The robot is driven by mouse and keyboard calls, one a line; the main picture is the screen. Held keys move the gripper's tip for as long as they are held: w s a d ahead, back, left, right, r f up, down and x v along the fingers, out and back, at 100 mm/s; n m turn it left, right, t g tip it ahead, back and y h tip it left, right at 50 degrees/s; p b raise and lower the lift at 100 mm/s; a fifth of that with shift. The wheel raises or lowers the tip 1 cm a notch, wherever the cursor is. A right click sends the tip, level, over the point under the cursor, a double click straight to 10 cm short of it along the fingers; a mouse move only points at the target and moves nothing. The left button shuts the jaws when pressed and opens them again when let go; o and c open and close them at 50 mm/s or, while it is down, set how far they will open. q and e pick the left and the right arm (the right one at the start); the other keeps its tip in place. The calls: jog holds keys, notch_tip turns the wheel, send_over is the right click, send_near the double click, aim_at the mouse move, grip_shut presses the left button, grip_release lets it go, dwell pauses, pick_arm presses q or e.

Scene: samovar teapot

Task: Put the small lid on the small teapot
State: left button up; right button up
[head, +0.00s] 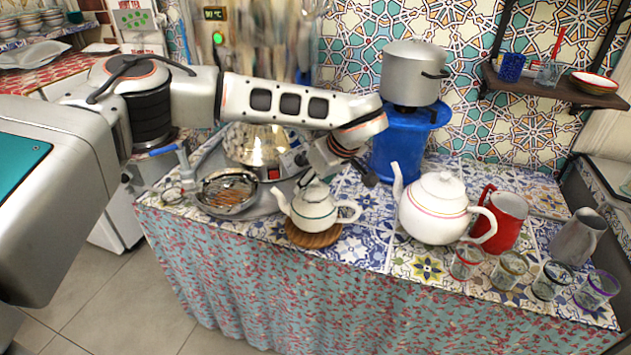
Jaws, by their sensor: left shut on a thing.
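The small teapot (308,212), white with a thin green band, stands upright on a round wooden trivet (320,240) near the table's front edge. Its spout points left and its handle right. The small white lid (315,193) is at the top of the teapot's body. My left gripper (309,182) comes down from above and is shut on the lid. The fingertips are small here and partly hidden. I cannot tell whether the lid is fully seated or just above the opening. My right gripper is not in view.
A large white teapot (432,222) stands to the right, beside a red pitcher (507,225) and several glasses (510,268). A blue stand (398,155) with a silver pot (412,75) is behind. A metal strainer bowl (228,192) is close on the left.

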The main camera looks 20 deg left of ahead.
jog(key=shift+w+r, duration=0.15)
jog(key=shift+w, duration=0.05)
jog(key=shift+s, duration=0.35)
pick_arm(q)
jog(key=shift+f+p, duration=0.25)
jog(key=shift+p, duration=0.05)
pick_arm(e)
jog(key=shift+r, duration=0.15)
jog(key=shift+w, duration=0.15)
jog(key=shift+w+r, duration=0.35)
pick_arm(q)
jog(key=shift+f, duration=0.1)
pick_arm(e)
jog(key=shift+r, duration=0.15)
pick_arm(q)
jog(key=shift+f, duration=0.1)
